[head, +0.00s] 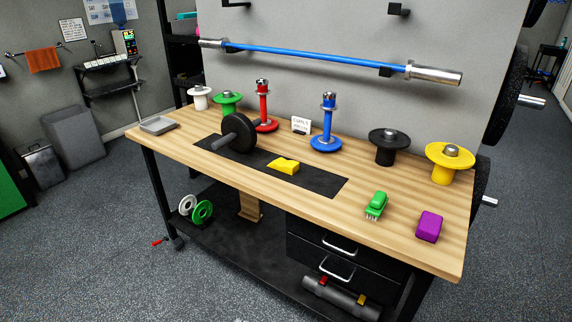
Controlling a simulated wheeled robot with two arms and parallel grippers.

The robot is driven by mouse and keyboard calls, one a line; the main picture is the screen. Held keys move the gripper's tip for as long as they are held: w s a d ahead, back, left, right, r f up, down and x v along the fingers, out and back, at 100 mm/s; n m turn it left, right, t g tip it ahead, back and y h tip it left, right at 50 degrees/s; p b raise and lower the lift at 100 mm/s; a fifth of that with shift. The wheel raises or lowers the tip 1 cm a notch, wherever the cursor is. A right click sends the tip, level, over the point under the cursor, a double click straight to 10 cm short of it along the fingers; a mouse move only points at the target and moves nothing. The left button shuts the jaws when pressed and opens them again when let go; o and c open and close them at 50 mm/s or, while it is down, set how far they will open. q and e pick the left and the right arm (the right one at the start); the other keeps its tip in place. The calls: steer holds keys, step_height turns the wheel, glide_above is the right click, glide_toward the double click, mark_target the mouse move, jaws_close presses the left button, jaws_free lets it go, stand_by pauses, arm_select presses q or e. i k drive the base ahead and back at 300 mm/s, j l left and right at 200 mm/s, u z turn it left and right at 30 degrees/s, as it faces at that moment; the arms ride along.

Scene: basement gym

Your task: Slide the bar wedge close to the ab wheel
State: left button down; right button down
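The bar wedge, a small yellow block with a notched top (284,167), lies on the black mat (323,183) on the wooden bench. The ab wheel (240,132), a black wheel with a grey handle pointing towards the front left, stands on the left part of the same mat. The wedge is to the right of the wheel and a little nearer the front, with a clear gap of bare mat between them. Neither of my grippers is in view.
Behind the mat stand a red post (263,108), a small white card (300,125) and a blue post (327,125). A green brush (376,205) and a purple block (429,226) lie at the front right. A grey tray (158,125) sits at the left end.

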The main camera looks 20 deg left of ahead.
mark_target(290, 167)
steer(key=i+j+z, duration=0.2)
steer(key=j, duration=0.2)
steer(key=i+j+z, duration=0.2)
steer(key=j, duration=0.25)
steer(key=j+z, duration=0.25)
steer(key=j, duration=0.2)
steer(key=i+j+z, duration=0.2)
steer(key=j, duration=0.25)
steer(key=k, duration=0.05)
